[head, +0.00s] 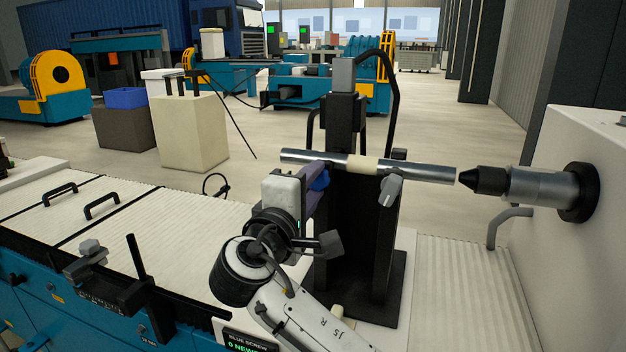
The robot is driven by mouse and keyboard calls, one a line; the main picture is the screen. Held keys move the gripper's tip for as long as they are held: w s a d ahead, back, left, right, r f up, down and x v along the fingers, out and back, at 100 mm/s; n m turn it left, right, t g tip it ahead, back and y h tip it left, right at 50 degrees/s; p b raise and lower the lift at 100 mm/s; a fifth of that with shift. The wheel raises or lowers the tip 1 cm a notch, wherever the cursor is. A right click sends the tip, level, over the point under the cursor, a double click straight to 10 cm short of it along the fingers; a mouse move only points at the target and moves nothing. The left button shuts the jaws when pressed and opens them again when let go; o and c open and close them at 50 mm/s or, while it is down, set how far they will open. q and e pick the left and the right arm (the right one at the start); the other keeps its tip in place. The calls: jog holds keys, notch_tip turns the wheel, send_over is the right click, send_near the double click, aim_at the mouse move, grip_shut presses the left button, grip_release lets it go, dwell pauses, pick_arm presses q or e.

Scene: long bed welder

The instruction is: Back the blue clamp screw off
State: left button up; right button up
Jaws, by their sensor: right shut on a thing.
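The blue clamp screw (321,181) shows as a small blue knob on the left side of the black upright clamp stand (350,235), just below the metal bar. My right gripper (317,186) reaches up from the bottom and is shut on the blue screw. Its fingers hide part of the knob. The shiny bar (425,172) lies level across the stand, with a cream band (362,164) near its middle. A grey handle (390,188) sits on the stand's right side. My left gripper is not in view.
A dark pointed centre (482,180) on a grey spindle faces the bar's right end, with a small gap. A small display (250,341) at the bottom reads "BLUE SCREW" and is partly cut off. Ribbed cream covers (140,235) with black handles lie left.

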jog(key=shift+f+n, duration=0.1)
jog(key=shift+n, duration=1.9)
jog(key=o, duration=1)
jog(key=shift+o, duration=0.2)
